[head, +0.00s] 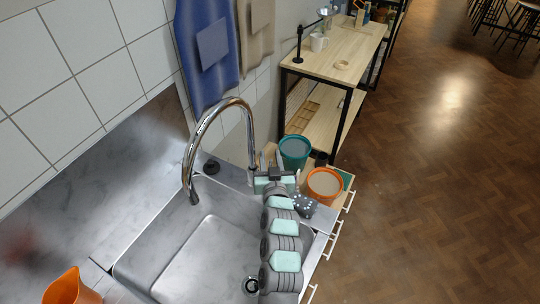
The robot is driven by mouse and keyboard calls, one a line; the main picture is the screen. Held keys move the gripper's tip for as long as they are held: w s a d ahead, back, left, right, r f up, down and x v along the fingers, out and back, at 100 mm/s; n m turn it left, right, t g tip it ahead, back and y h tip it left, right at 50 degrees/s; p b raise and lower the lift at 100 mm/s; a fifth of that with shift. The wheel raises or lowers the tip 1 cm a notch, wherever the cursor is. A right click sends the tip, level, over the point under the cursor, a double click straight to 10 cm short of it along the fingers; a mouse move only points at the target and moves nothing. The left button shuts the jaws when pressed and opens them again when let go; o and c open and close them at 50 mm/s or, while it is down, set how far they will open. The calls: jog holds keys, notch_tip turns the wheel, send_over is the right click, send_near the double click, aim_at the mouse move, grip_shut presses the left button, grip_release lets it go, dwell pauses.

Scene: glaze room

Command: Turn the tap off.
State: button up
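The chrome gooseneck tap (248,128) stands at the back right of the steel sink (200,262). Its spout curves over to the left and points down over the basin. I cannot make out a stream of water below the spout. My grey arm with pale green panels reaches up along the sink's right side. My gripper (272,162) is close to the tap's base, just right of its column. The tap's handle is not clearly visible, being small or hidden by my gripper. I cannot tell whether the fingers touch it or whether they are open.
A teal bucket (294,149) and an orange bucket (325,183) stand just beyond my gripper. A dark object with pale dots (305,204) lies beside my arm. An orange jug (70,288) is at the lower left. Blue cloth (207,50) hangs behind the tap.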

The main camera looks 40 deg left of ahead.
jog(key=v, duration=1)
jog(key=shift+r, duration=0.15)
